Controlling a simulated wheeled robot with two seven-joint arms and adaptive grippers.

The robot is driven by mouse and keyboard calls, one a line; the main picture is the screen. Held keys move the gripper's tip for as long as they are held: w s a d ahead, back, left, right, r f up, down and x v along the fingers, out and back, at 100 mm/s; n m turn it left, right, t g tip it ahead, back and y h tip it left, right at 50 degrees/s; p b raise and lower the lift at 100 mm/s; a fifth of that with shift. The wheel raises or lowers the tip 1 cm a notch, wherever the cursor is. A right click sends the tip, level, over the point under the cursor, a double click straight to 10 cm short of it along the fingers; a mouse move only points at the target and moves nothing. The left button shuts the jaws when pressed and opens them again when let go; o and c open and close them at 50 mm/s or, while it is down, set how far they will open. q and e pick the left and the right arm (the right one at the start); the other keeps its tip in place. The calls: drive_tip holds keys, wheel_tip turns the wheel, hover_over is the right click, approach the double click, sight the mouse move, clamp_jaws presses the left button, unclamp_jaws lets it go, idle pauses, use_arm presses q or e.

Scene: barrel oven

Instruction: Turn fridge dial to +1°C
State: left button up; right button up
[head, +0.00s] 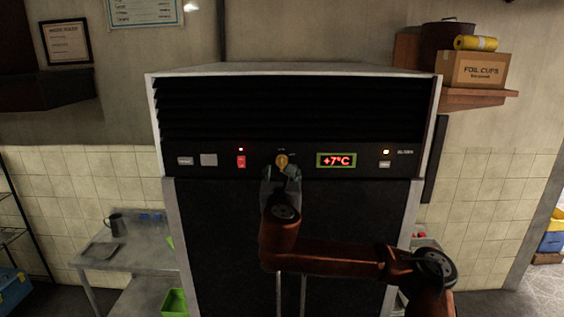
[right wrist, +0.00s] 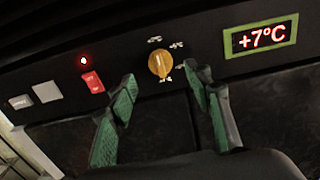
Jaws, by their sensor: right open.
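The fridge (head: 345,128) stands straight ahead, with a dark control panel across its front. Its orange dial (head: 281,160) is in the middle of the panel; in the right wrist view the dial (right wrist: 160,64) has small white marks around it. The display (head: 336,160) reads +7°C in red, and so does the display in the right wrist view (right wrist: 262,37). My right gripper (head: 281,175) is just below and in front of the dial. In the right wrist view its green-padded fingers (right wrist: 162,84) are open, one on each side below the dial, apart from it. My left gripper is not in view.
A red switch (head: 241,161) with a lit lamp above it sits left of the dial. A metal table (head: 135,253) with a mug stands at the left. A shelf (head: 476,98) with a foil cups box is on the right wall.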

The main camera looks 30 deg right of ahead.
sight(282, 163)
drive_tip(key=p+x, duration=0.2)
drive_tip(key=x, duration=0.4)
drive_tip(key=shift+p, duration=0.3)
drive_tip(key=shift+w+d+f, duration=0.1)
drive_tip(key=shift+w+d, duration=0.1)
drive_tip(key=shift+w, duration=0.2)
drive_tip(key=shift+c, duration=0.2)
drive_tip(key=c, duration=1.1)
